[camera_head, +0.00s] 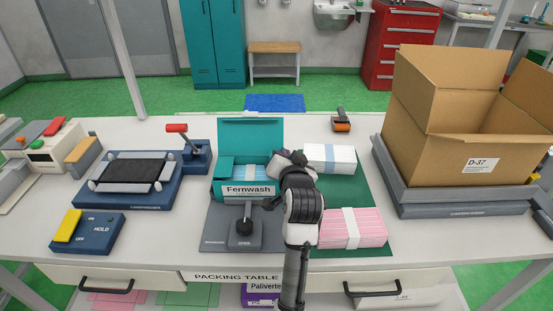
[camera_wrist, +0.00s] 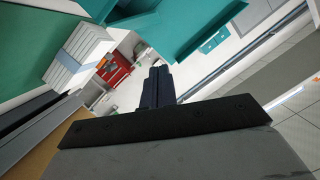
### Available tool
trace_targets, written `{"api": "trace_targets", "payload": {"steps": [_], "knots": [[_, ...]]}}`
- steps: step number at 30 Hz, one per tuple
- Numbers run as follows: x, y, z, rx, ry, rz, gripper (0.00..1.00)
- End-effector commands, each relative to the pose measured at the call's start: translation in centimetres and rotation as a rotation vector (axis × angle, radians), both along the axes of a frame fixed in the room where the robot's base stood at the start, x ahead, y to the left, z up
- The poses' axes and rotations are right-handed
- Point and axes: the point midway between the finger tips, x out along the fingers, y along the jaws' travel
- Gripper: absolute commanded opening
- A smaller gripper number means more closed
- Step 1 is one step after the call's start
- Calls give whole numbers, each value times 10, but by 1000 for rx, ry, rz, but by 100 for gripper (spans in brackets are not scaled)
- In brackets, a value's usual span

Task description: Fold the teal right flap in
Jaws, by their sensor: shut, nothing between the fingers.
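The teal box labelled Fernwash (camera_head: 248,191) stands open on a grey fixture, with its back lid (camera_head: 250,131) upright. Pale blue packs (camera_head: 250,172) show inside. A teal left flap (camera_head: 224,166) shows at its left side. My gripper (camera_head: 277,163) is at the box's right side and, with my arm, hides most of the right flap. In the wrist view my shut, empty fingers (camera_wrist: 158,85) point towards the teal cardboard (camera_wrist: 200,30) at the top. I cannot tell whether they touch the flap.
White packs (camera_head: 330,158) and pink packs (camera_head: 350,228) lie on a green mat right of the box. A black-knobbed clamp (camera_head: 244,230) stands in front of it. A brown carton (camera_head: 440,140) is at right, and a blue press (camera_head: 140,178) at left.

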Motion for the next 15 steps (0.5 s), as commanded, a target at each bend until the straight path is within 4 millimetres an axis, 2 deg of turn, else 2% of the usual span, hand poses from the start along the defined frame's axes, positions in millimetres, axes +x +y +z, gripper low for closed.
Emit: {"api": "trace_targets", "payload": {"steps": [3,9,15], "knots": [[24,4,-2,0,1,3,0],[22,18,-29,-1,1,2,0],[22,24,-39,0,-1,2,0]]}}
